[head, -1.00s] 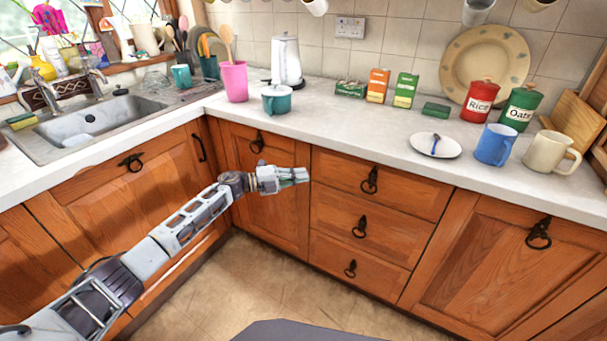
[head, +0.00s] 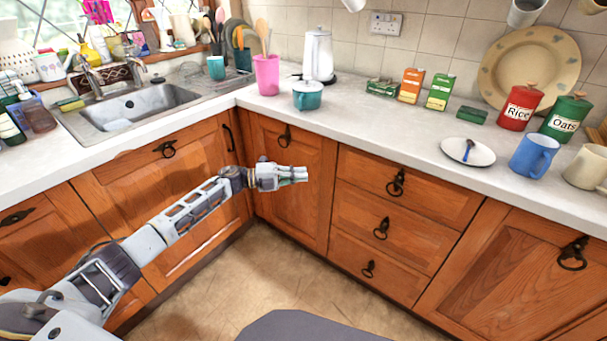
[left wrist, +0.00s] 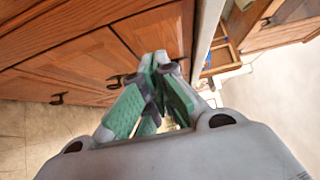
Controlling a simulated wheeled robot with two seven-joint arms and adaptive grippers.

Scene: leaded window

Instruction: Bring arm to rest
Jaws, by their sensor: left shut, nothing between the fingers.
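My left gripper (head: 298,174) is stretched out in front of the wooden lower cabinets, below the counter's edge. It is shut and holds nothing. In the left wrist view its green-padded fingers (left wrist: 158,60) meet at the tips, with cabinet fronts beyond them. The left arm comes in from the lower left of the head view. I see no contact between the gripper and the cabinet, though the exact gap is hard to tell. My right gripper is in neither view.
The counter (head: 400,130) carries a teal pot (head: 308,96), a plate (head: 468,152), a blue mug (head: 533,156) and a red rice tin (head: 518,108). A sink (head: 145,105) lies at the left. Drawer handles (head: 396,184) stick out beside the gripper. The floor (head: 265,275) is clear.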

